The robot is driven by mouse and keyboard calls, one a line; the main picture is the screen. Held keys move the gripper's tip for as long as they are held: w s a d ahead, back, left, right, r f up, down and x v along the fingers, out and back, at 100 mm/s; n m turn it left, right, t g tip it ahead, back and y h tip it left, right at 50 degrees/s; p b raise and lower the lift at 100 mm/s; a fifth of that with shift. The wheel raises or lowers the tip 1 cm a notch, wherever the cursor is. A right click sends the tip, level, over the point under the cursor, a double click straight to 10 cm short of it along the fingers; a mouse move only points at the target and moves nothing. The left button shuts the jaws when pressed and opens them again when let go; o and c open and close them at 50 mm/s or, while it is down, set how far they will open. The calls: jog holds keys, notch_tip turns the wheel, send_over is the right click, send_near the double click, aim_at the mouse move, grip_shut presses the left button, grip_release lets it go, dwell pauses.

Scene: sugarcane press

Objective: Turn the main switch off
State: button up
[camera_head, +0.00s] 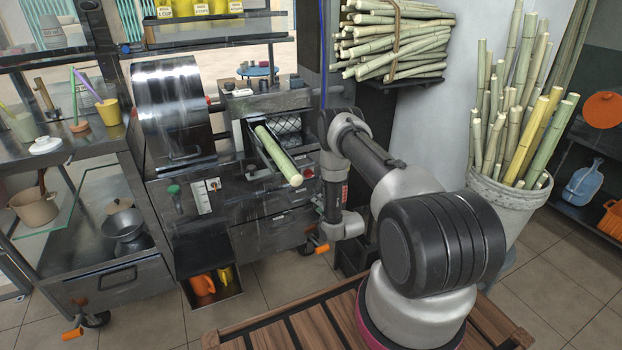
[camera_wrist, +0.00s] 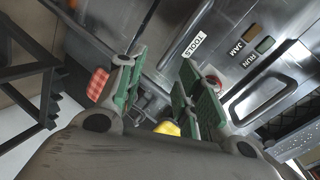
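A pale switch plate (camera_head: 202,197) with a small dark and red control sits on the front of the steel press (camera_head: 240,215), beside a green knob (camera_head: 174,189). No label readable in either view names the main switch. In the wrist view, my gripper (camera_wrist: 160,82) is open, its green-padded fingers apart with nothing between them. It faces a metal panel labelled TOOLS, JAM and RUN. A round red part (camera_wrist: 214,82) shows beside the right finger, partly hidden by it. In the head view, my gripper is hard to make out beside the press's right side.
A cane stalk (camera_head: 278,156) lies in the press's feed chute. A bin of canes (camera_head: 508,205) stands right, and a cane bundle (camera_head: 395,40) rests on a shelf above. An open lower compartment holds an orange item (camera_head: 202,285). Shelves with cups stand left.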

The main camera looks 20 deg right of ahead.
aim_at(310, 176)
notch_tip(310, 176, up, 8)
jog(key=w+m+t, duration=0.2)
jog(key=m+t, duration=0.1)
jog(key=t, duration=0.1)
jog(key=w, duration=0.7)
jog(key=shift+w+f, duration=0.15)
jog(key=shift+w, duration=0.2)
jog(key=shift+c, duration=0.4)
grip_shut()
